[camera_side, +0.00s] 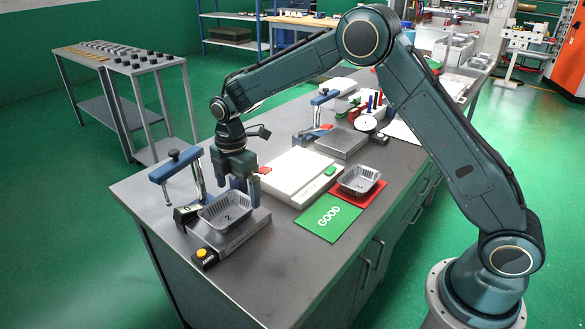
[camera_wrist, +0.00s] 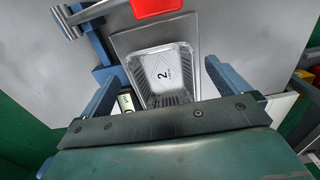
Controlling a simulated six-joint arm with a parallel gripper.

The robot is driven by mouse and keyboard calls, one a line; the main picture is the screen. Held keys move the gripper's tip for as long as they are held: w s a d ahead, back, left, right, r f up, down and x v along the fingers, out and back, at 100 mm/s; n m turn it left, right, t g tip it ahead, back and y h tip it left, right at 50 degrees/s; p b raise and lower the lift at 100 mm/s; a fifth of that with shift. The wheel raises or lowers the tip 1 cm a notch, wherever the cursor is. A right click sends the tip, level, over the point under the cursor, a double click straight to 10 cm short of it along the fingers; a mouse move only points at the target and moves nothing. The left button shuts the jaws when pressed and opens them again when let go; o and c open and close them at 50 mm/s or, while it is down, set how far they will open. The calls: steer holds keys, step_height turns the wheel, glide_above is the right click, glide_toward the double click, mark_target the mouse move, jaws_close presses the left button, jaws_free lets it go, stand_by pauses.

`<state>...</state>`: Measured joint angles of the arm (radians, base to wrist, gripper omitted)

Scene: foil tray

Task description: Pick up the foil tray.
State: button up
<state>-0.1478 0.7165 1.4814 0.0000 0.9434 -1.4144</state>
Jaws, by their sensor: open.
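A silver foil tray (camera_side: 212,219) marked "2" lies on a grey metal plate (camera_side: 241,236) at the near left end of the bench. It shows from above in the wrist view (camera_wrist: 181,82), where its near end is partly hidden by my gripper's crossbar. My gripper (camera_side: 240,194) is open and empty, pointing down over the tray's far side. In the wrist view its two blue fingers (camera_wrist: 165,72) stand apart at the tray's left and right sides. I cannot tell how far the fingertips are above the rim. A second foil tray (camera_side: 359,180) sits on a red mat (camera_side: 372,196).
A blue clamp stand (camera_side: 172,165) rises close left of the plate. A unit with a yellow button (camera_side: 201,254) is at its front corner. A green GOOD mat (camera_side: 328,219) and a white flat box (camera_side: 296,172) lie to the right. Bare bench shows in front of the mat.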

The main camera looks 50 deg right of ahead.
mark_target(229, 213)
steer(key=shift+f, duration=1.4)
steer(key=c, duration=0.8)
